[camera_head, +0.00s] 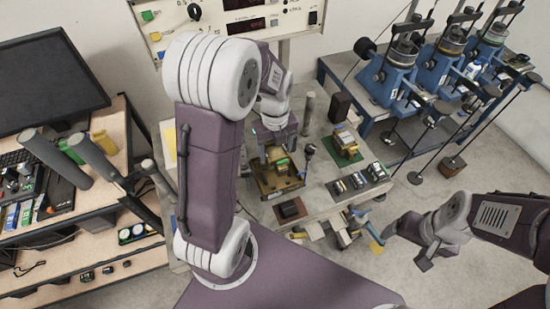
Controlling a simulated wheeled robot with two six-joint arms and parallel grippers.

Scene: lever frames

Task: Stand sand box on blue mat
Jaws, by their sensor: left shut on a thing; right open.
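My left gripper (277,136) is over the back left part of the grey work table. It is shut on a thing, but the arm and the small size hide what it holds. I cannot tell whether the sand box is in the jaws or part of this group. A bit of blue surface, perhaps the blue mat, shows at the table's left edge, mostly hidden behind my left arm. My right gripper (424,262) is open and empty, right of the table above the floor.
A green mat (342,163) with yellowish blocks lies at the table's right. A dark tray (380,186) with small items is in front of it. Blue lever frames (398,80) stand behind right.

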